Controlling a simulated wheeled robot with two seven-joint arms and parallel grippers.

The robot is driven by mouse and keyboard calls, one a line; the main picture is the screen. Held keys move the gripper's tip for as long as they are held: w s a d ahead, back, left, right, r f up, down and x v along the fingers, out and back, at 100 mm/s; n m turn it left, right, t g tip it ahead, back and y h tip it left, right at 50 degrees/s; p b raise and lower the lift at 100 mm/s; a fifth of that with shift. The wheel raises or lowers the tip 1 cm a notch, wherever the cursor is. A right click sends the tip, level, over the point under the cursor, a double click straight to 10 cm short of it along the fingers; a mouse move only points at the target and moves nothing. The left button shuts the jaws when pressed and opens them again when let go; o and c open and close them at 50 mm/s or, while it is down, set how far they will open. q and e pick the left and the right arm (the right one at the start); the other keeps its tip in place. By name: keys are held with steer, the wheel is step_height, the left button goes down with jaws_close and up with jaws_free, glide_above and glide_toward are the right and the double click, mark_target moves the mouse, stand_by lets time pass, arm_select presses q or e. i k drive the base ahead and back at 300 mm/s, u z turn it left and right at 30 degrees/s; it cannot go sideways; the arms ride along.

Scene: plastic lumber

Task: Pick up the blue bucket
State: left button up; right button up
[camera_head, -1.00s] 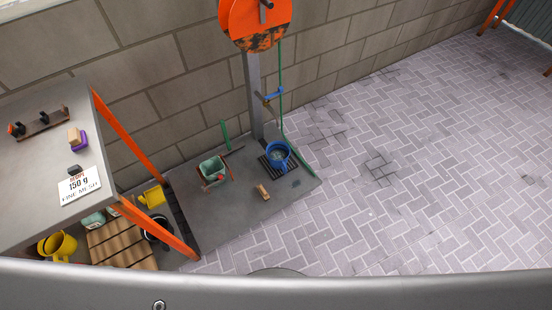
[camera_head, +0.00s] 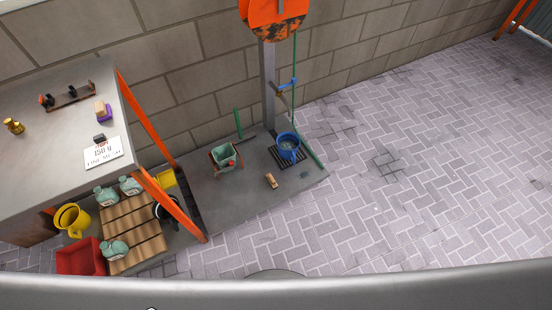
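The blue bucket (camera_head: 288,147) stands upright on a dark grate on the grey slab (camera_head: 235,195), below a blue tap (camera_head: 287,84) on a grey post. Its open top faces up toward me, and its inside looks greyish. Neither of my grippers shows in the view, so nothing of mine is near the bucket.
A green container (camera_head: 224,156) and a wooden-backed brush (camera_head: 271,181) stand near the bucket. A table (camera_head: 40,180) with orange legs is at left, with a slatted pallet (camera_head: 135,232), jars, a yellow pot (camera_head: 72,220) and a red bin (camera_head: 80,258) below. Paved floor (camera_head: 400,200) is clear at right.

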mark_target(288, 143)
steer(key=u, duration=0.5)
steer(key=k, duration=1.1)
steer(key=z, duration=0.15)
steer(key=i, duration=0.55)
steer(key=z, duration=1.1)
steer(key=i, duration=1.55)
steer(key=u, duration=1.25)
steer(key=i, duration=0.35)
steer(key=u, duration=0.3)
